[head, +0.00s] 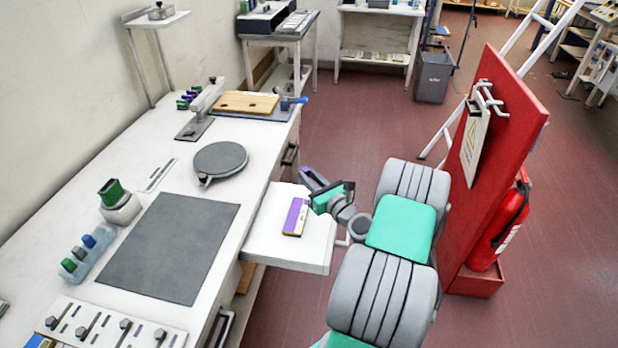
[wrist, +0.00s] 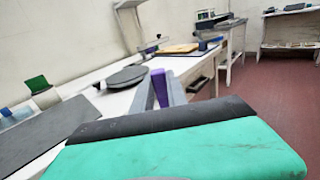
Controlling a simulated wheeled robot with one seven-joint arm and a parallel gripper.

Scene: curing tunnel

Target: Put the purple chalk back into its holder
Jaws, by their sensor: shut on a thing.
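My gripper (head: 312,182) is shut on the purple chalk (wrist: 160,86), which stands between the two grey fingers in the wrist view. In the head view only a small purple end of the chalk (head: 304,173) shows at the fingertips. The gripper is near the pull-out shelf (head: 270,248) at the right side of the bench. I cannot tell for sure which thing is the chalk's holder.
A blue-grey rack (head: 93,258) with green, grey and blue pieces stands at the bench's left. A dark mat (head: 170,245), a round grey plate (head: 220,159) and a wooden board (head: 245,102) lie on the bench. A red panel (head: 495,150) stands right of my arm.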

